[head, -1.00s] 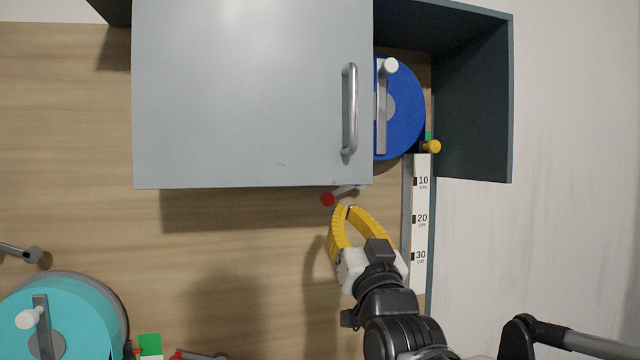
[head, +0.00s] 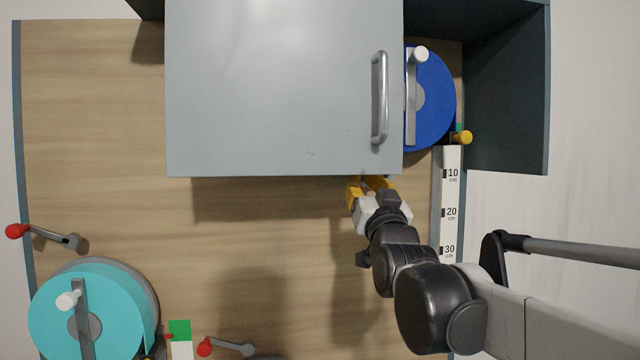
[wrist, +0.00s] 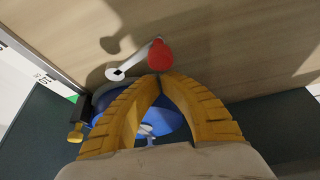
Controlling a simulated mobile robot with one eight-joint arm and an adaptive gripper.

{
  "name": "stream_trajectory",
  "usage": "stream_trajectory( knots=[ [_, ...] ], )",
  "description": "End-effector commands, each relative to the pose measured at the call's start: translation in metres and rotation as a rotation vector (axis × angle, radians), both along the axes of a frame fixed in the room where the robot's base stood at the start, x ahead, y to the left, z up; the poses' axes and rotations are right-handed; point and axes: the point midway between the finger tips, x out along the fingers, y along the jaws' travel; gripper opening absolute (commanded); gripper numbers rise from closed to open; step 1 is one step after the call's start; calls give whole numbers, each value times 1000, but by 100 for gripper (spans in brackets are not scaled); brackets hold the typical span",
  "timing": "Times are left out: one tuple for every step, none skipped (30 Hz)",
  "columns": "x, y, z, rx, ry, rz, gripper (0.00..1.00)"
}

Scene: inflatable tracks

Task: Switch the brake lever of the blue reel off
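The blue reel (head: 433,97) is mounted on the wooden board, partly covered by the grey cabinet door (head: 280,90). In the wrist view, the blue reel (wrist: 168,122) shows between and behind my fingers. Its brake lever (wrist: 132,67) is a short pale arm with a red knob (wrist: 160,54). In the head view this lever is hidden behind the door edge and my gripper (head: 367,181), just under the door's lower right corner. In the wrist view, the yellow fingertips of my gripper (wrist: 159,76) meet right at the red knob's near edge; actual contact is unclear.
A turquoise reel (head: 50,325) sits at lower left, with red-knobbed levers (head: 45,235) around it. A ruler strip (head: 450,205) and a yellow peg (head: 462,137) are right of my gripper. The door overhangs above it. The board left of it is bare.

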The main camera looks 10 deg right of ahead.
Motion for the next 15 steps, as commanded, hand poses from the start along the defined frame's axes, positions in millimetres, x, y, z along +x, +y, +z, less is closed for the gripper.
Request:
stream_trajectory(
  knots=[
    [0, 0, 0, 0, 0, 0, 0],
    [0, 0, 0, 0, 0, 0, 0],
    [0, 0, 0, 0, 0, 0, 0],
    [0, 0, 0, 0, 0, 0, 0],
    [0, 0, 0, 0, 0, 0, 0],
    [0, 0, 0, 0, 0, 0, 0],
    [0, 0, 0, -1, 0, 0, 0],
    [0, 0, 0, -2, 0, -1, 0],
    [0, 0, 0, -4, 0, -1, 0],
    [0, 0, -1, -7, 0, 0, 0],
    [0, 0, -1, -11, 0, -1, 0],
    [0, 0, -1, -20, 0, -1, 0],
    [0, 0, -2, -27, 0, -1, 0],
    [0, 0, -3, -35, 0, -2, 0],
    [0, 0, -3, -45, 0, -1, 0]
  ],
)
